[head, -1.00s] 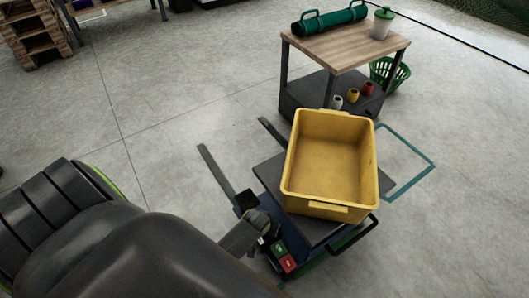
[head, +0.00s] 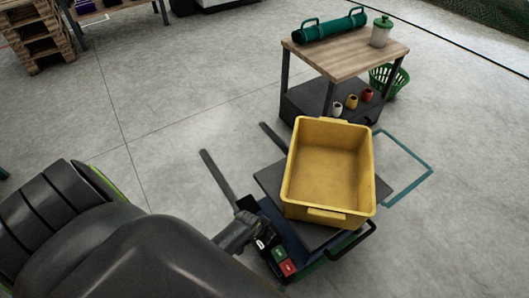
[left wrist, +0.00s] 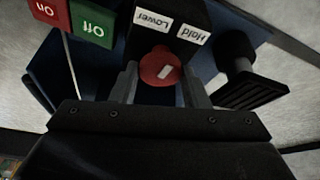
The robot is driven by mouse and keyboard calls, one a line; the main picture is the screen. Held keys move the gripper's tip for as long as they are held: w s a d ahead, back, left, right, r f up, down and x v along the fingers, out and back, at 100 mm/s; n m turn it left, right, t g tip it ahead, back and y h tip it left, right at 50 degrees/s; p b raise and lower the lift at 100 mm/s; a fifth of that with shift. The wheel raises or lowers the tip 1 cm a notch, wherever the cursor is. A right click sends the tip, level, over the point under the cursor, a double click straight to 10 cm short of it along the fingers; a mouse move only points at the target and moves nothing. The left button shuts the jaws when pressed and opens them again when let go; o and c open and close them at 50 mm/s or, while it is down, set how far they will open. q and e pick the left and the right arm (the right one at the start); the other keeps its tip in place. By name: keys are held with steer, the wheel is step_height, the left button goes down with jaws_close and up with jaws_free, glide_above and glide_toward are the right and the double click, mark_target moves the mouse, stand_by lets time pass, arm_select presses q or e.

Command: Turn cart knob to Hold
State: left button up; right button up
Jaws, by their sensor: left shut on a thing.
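The red cart knob (left wrist: 158,66) with a white pointer mark sits on a black block in the left wrist view. The block carries white labels, Lower (left wrist: 153,21) and Hold (left wrist: 193,34), seen upside down. The white mark is slanted, its upper end leaning toward the Hold side. My left gripper (left wrist: 158,88) is shut on the knob, one finger on each side. In the head view my left gripper (head: 262,240) is at the near-left end of the cart (head: 268,183), and the knob is hard to make out there. My right gripper is not in view.
A yellow bin (head: 330,213) rests on the cart. A wooden-topped table (head: 345,60) stands behind. Open floor lies to the left.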

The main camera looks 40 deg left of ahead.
arm_select(q)
steer(key=shift+w+a+m+h, duration=0.1)
steer(key=shift+m+h, duration=0.2)
steer(key=shift+m, duration=0.7)
steer(key=shift+m+g+h, duration=0.3)
steer(key=shift+m+h, duration=0.2)
steer(key=shift+m, duration=0.7)
steer(key=shift+a+m+h+b, duration=0.1)
steer(key=shift+m+h+b, duration=0.3)
steer(key=shift+m, duration=0.6)
steer(key=shift+m+g, duration=0.3)
steer(key=shift+m, duration=0.2)
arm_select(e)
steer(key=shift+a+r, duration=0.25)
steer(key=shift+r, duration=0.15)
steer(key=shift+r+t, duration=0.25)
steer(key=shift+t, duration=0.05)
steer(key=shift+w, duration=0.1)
arm_select(q)
steer(key=o, duration=0.9)
steer(key=shift+o, duration=0.2)
